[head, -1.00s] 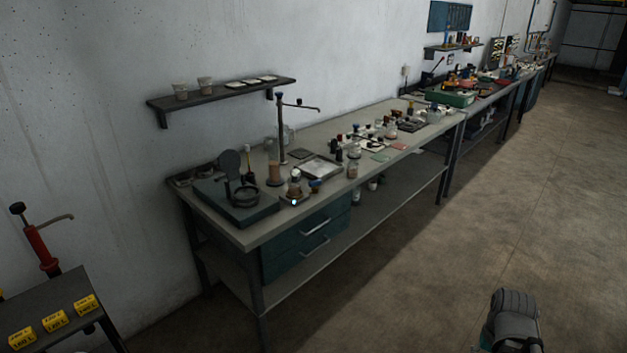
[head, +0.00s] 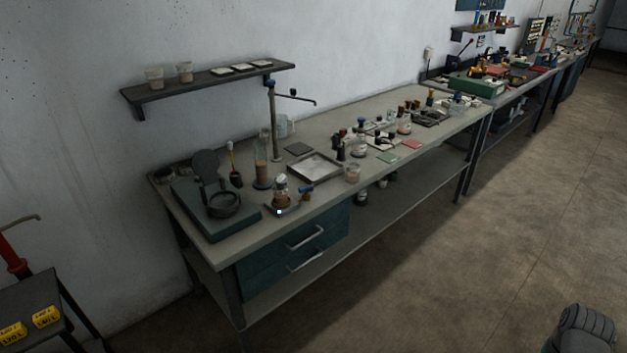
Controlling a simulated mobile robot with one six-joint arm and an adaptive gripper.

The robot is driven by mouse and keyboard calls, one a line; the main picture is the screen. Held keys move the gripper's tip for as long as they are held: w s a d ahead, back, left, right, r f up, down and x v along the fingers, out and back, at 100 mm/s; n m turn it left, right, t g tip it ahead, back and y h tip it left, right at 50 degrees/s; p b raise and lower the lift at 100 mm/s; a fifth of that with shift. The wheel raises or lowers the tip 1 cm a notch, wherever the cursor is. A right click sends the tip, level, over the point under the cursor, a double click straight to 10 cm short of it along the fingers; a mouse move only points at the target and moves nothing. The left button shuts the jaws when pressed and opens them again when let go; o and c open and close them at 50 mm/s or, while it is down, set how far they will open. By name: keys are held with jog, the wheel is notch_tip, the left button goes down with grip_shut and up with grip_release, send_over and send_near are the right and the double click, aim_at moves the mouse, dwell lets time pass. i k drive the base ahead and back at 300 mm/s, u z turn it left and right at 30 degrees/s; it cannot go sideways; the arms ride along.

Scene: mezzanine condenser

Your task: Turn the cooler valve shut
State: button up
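On the near bench, a small glass apparatus (head: 281,190) stands at the front edge with a small blue handle (head: 306,189) to its right. A tall metal stand (head: 274,125) with a blue knob and a thin side arm rises behind it. I cannot tell which of these blue parts is the cooler valve, or how it is turned. My gripper is not in view. Only a grey rounded part of my arm shows at the bottom right, over the floor and well apart from the bench.
The long bench (head: 240,240) carries a hinged ring device (head: 222,203), a metal tray (head: 316,165) and several bottles. A wall shelf (head: 205,85) hangs above. A dark table (head: 28,305) with yellow blocks stands at the lower left. The concrete floor (head: 470,270) on the right is clear.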

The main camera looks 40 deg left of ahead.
aim_at(306, 189)
jog(key=u, duration=0.05)
jog(key=i, duration=0.7)
jog(key=u, duration=0.9)
jog(key=i, duration=0.7)
jog(key=u, duration=0.5)
jog(key=k, duration=0.9)
jog(key=u, duration=0.15)
jog(key=i, duration=0.55)
